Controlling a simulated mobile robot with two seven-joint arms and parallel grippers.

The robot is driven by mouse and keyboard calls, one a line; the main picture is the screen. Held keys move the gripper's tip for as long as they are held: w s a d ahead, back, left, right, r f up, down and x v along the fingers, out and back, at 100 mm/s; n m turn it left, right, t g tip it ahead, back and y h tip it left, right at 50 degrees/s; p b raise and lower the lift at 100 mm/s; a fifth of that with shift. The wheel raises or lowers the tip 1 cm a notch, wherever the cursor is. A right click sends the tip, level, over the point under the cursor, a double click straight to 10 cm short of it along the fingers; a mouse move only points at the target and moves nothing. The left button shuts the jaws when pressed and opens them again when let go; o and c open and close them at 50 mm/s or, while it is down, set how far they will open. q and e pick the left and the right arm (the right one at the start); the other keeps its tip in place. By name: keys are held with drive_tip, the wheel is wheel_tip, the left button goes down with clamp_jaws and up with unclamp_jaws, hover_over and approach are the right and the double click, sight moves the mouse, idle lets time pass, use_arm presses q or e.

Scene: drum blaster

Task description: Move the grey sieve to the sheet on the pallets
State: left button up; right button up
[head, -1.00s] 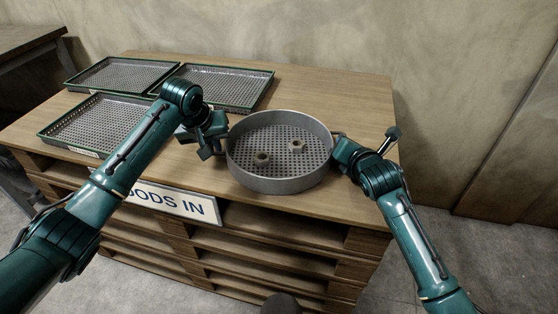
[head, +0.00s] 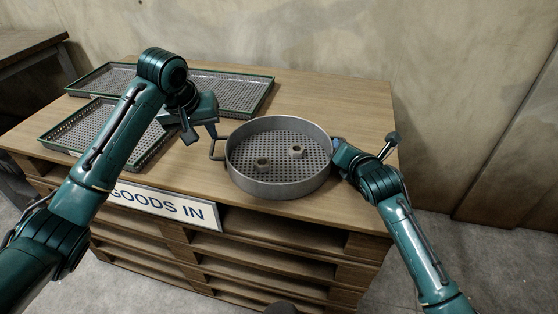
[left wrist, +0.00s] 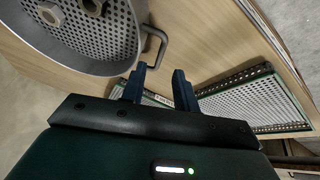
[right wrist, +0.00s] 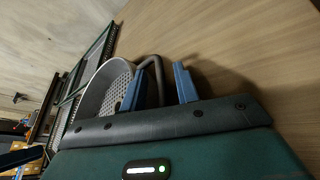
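The grey sieve (head: 280,185) stands upright on the wooden sheet (head: 350,100) on top of the pallets, with two nut-like pieces (head: 263,164) inside it. My left gripper (head: 200,135) is open and empty, above and left of the sieve's left handle (head: 215,148). In the left wrist view the handle (left wrist: 158,45) lies beyond the open fingers, apart from them. My right gripper (head: 338,150) is at the sieve's right side. In the right wrist view its fingers are spread, with the right handle (right wrist: 155,72) close to the left finger; contact is unclear.
Green-rimmed perforated trays (head: 150,155) lie on the sheet to the left and back left, partly behind my left arm. A GOODS IN sign (head: 165,207) is on the front edge. The sheet is clear behind the sieve. A wall stands behind.

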use_arm(q)
drive_tip(key=v, duration=0.3)
drive_tip(key=shift+s+r, duration=0.1)
drive_tip(key=shift+r, duration=0.25)
use_arm(e)
drive_tip(key=v, duration=1.2)
drive_tip(key=shift+f, duration=0.1)
use_arm(q)
drive_tip(key=shift+s, duration=0.15)
use_arm(e)
drive_tip(key=shift+s, duration=0.1)
